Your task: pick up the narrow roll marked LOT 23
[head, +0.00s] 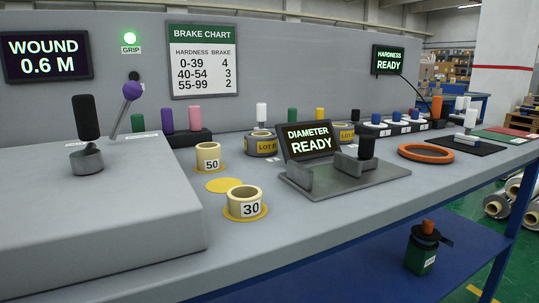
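A short roll with a yellow band beginning "LOT" (262,146) lies on the grey bench left of the diameter display; the display's edge covers part of its label and I cannot read the number. A second roll with a yellow "LOT" label (346,131) sits behind the display, partly hidden, its number also unreadable. No label reading LOT 23 can be made out. Neither of my grippers is in view.
Cores marked 50 (208,157) and 30 (244,203) stand on yellow discs, with an empty yellow disc (223,185) between. The diameter gauge (345,177) and an orange ring (426,153) occupy the bench's middle and right. A raised grey box (90,200) fills the left.

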